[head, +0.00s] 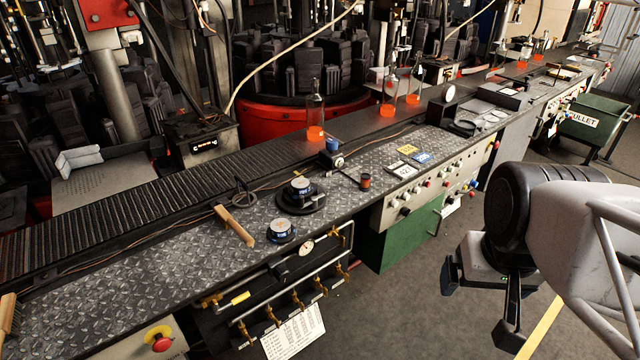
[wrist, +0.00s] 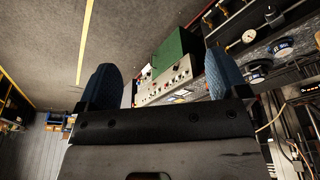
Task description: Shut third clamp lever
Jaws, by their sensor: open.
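My gripper (head: 478,310) hangs over the floor at the right in the head view, well apart from the bench. In the wrist view its two blue padded fingers (wrist: 163,78) are spread with nothing between them. Below the bench's front edge, a pipe rack carries several brass valves with small handles (head: 297,301) and a yellow-handled lever (head: 240,297). I cannot tell which part, if any, is the third clamp lever, or how it stands. A pressure gauge (head: 307,247) sits above the pipes and also shows in the wrist view (wrist: 249,36).
The long metal bench (head: 150,275) holds a wooden-handled brush (head: 235,226), dark round tins (head: 281,230) and glowing bottles (head: 315,115). A control panel (head: 410,200) and green cabinet (head: 410,240) front it. The floor (head: 400,315) between gripper and bench is clear.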

